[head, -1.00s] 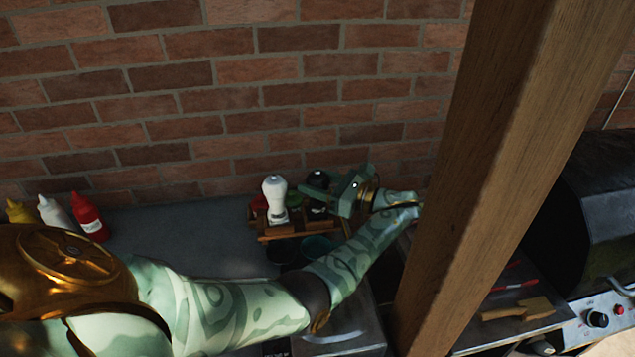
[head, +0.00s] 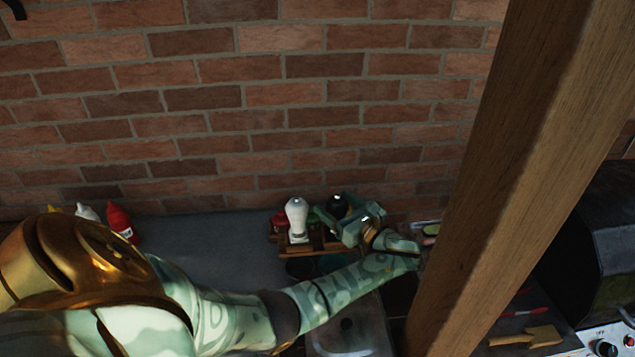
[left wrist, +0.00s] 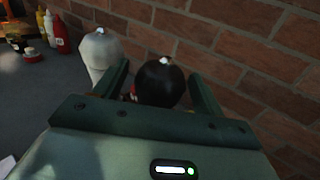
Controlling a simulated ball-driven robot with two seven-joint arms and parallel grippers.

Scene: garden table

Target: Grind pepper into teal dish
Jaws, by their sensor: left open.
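A black pepper mill (head: 337,206) stands in a wooden rack (head: 327,246) against the brick wall, next to a white mill (head: 297,217). In the left wrist view the black mill's round top (left wrist: 160,84) sits between the two fingers of my left gripper (left wrist: 163,88), which is open around it. The white mill (left wrist: 99,52) is just outside the left finger. In the head view my left gripper (head: 345,222) partly hides the black mill. My right gripper is not in view.
Red (head: 121,222) and white (head: 88,212) squeeze bottles stand at the left by the wall. A dark dish (head: 300,268) is beside the teal one. A thick wooden post (head: 510,170) crosses the right side. The grey counter (head: 215,250) between bottles and rack is clear.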

